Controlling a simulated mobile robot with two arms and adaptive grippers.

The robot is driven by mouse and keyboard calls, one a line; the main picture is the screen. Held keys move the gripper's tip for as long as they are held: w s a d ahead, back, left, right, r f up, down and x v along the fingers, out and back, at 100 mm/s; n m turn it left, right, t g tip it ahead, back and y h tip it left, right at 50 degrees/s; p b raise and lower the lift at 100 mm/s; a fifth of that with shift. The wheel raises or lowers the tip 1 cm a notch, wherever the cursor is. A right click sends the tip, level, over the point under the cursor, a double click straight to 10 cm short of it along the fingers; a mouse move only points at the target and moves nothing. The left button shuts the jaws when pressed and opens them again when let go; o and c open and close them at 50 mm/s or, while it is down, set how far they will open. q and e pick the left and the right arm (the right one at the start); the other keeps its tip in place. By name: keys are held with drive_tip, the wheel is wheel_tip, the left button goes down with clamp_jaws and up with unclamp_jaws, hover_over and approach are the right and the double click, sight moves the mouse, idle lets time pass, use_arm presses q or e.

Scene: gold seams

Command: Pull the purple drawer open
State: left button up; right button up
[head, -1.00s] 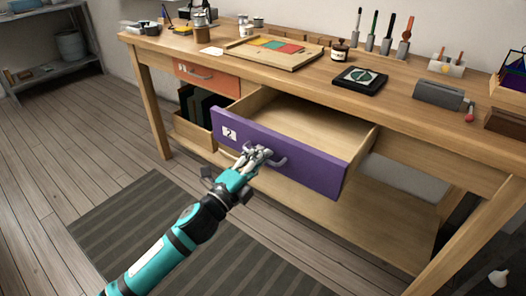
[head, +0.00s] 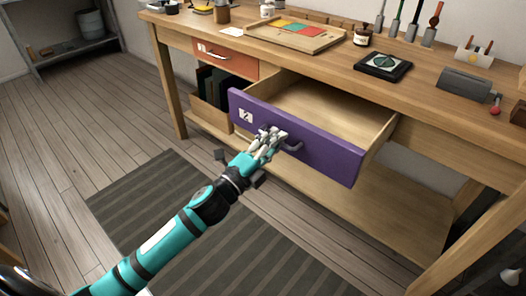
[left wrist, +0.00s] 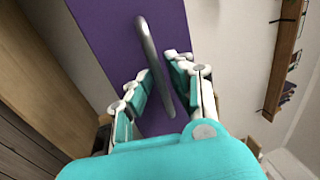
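The purple drawer (head: 325,158), marked 2, stands well out of the workbench; its pale wooden inside (head: 335,110) shows empty. It has a curved grey handle (head: 293,147) on its front. My left gripper (head: 274,136) is at this handle. In the left wrist view the handle (left wrist: 147,42) runs between the two fingers (left wrist: 160,82), which close in on it from both sides against the purple front (left wrist: 100,30). Exact finger contact is hard to make out. My right gripper is not in view.
An orange drawer (head: 226,60) is shut at the upper left, above an open bin (head: 208,113) with dark contents. The benchtop (head: 345,72) holds a tray (head: 292,34), a dark square plate (head: 382,66) and tools. A striped mat (head: 150,190) lies on open floor.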

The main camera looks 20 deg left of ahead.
use_arm(q)
drive_tip(key=v, duration=1.1)
drive_tip(key=shift+s, duration=0.2)
drive_tip(key=shift+a, duration=0.1)
